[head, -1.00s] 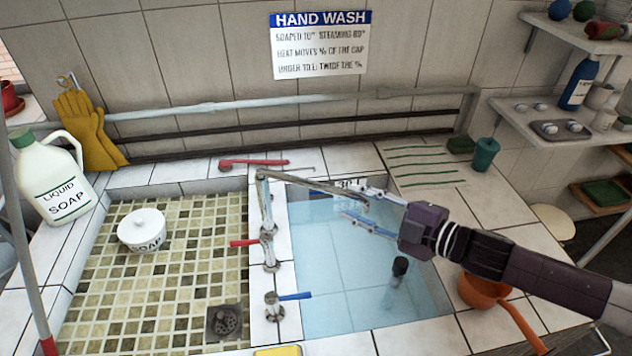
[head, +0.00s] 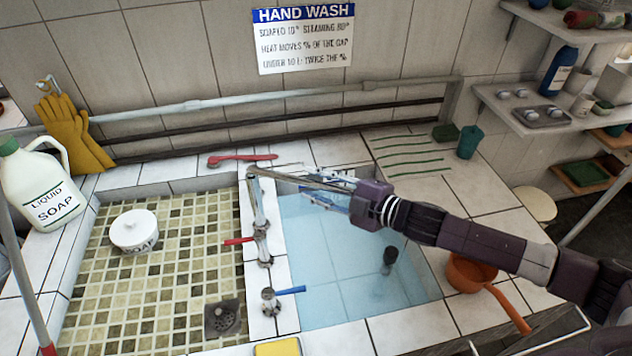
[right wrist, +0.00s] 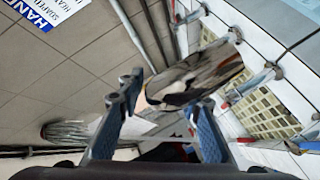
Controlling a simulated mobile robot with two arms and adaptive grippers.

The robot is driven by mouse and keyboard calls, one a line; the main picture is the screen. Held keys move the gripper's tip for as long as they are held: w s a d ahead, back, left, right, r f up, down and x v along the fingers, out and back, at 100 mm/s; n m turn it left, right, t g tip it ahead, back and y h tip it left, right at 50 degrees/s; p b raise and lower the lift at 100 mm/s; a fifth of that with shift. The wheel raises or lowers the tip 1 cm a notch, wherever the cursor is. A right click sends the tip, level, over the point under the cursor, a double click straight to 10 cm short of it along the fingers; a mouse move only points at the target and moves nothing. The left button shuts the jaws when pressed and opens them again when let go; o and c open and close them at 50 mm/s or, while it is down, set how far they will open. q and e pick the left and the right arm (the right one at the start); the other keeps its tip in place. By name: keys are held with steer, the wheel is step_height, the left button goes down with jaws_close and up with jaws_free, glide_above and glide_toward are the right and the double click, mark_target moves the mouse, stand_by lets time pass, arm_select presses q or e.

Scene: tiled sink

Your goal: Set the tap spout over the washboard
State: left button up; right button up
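The metal tap (head: 262,222) stands on the white ledge between the two basins. Its long spout (head: 290,179) points right, over the back of the blue basin (head: 330,250). My right gripper (head: 325,190) is at the spout's free end. In the right wrist view its blue fingers (right wrist: 165,112) are apart, with the blurred metal spout (right wrist: 205,75) beyond and between their tips; contact is not clear. No plain washboard shows; green ridges (head: 408,158) on the tiles lie behind right, and I cannot tell if they are it. My left gripper is out of view.
The mosaic basin (head: 165,290) on the left holds a white soap pot (head: 134,231). A red-handled brush (head: 242,159) lies behind the tap. Red (head: 238,241) and blue (head: 290,290) tap handles stick out. An orange pan (head: 470,272) sits right, under my arm.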

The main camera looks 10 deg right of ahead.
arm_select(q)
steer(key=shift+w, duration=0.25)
arm_select(e)
jaws_close()
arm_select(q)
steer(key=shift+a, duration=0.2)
arm_select(e)
steer(key=shift+s+f, duration=0.1)
steer(key=shift+f, duration=0.05)
